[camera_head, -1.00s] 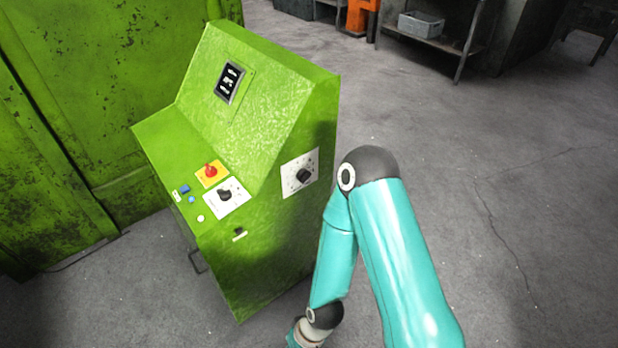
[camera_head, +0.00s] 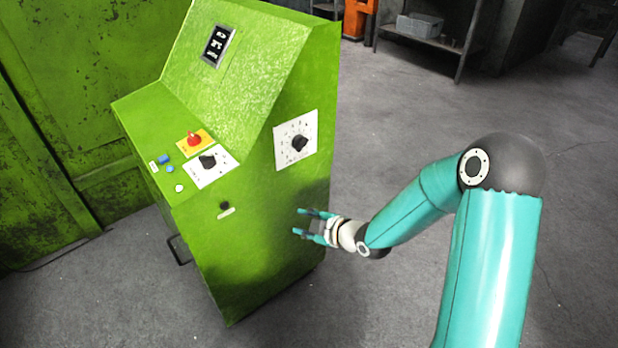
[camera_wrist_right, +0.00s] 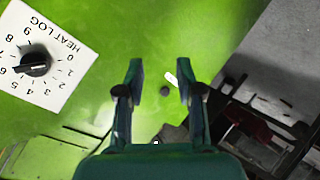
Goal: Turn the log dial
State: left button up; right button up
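The log dial is a black knob on a white plate (camera_head: 296,138), on the right side face of the green cabinet. In the right wrist view its plate (camera_wrist_right: 62,42) reads "HEAT LOG", with digits around the black knob (camera_wrist_right: 35,64); its exact setting is hard to read. My right gripper (camera_head: 299,221) is below the dial and apart from it, fingers toward the side face. In the right wrist view the gripper (camera_wrist_right: 160,75) is open and empty, with the dial to the upper left. My left gripper is not in view.
The green cabinet (camera_head: 205,265) also has a second dial (camera_head: 208,161), a red control (camera_head: 194,139), blue buttons and a display (camera_head: 217,46). A small black knob (camera_head: 224,206) with a label is on the side face. Open floor (camera_head: 400,140) lies to the right.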

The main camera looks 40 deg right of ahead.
jog(key=d+r+n+t+b, duration=0.3)
jog(key=d+n+b, duration=0.3)
jog(key=d, duration=0.1)
jog(key=n+t+b, duration=0.3)
jog(key=n+b, duration=0.5)
jog(key=n, duration=0.2)
send_near(305, 146)
jog(key=shift+h, duration=0.3)
jog(key=w, duration=0.5)
jog(key=w+a, duration=0.1)
jog(key=w, duration=0.2)
jog(key=shift+w, duration=0.15)
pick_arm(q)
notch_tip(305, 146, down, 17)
pick_arm(e)
grip_shut()
